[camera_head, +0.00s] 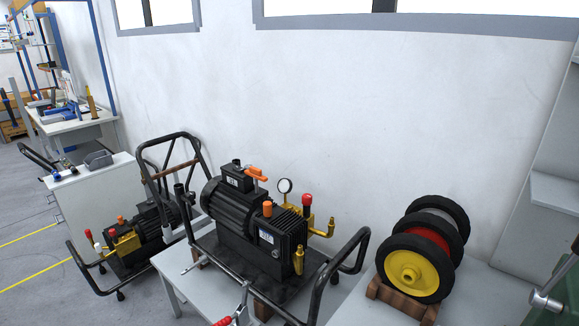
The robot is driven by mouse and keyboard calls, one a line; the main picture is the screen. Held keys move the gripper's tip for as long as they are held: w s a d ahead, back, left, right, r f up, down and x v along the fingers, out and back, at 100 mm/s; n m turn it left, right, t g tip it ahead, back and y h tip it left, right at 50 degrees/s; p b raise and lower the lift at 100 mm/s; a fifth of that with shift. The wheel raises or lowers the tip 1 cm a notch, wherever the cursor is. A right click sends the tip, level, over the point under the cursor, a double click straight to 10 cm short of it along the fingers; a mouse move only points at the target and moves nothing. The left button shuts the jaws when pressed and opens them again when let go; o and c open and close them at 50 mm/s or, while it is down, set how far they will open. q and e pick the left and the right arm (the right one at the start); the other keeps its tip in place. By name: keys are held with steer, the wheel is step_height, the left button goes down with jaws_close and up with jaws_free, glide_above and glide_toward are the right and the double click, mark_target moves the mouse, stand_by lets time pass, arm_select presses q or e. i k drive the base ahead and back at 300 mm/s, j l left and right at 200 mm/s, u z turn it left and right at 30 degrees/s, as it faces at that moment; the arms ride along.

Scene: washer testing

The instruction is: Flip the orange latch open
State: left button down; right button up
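An orange lever-like part (257,173), the likeliest orange latch, sits on top of the black vacuum pump (237,215) near the middle of the view. It slants slightly down to the right beside the pump's black top box. Whether it is open or closed cannot be told at this size. An orange cap (267,209) stands lower on the same pump. Neither of my grippers shows in this view.
The pump stands on a grey table (180,268) inside a black tubular frame (350,254). A red-handled metal part (224,321) is cut off at the bottom edge. Yellow and red wheels (408,271) stand at right. A second pump (128,243) is at left.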

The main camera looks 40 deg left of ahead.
mark_target(255, 172)
steer(key=u, duration=1.6)
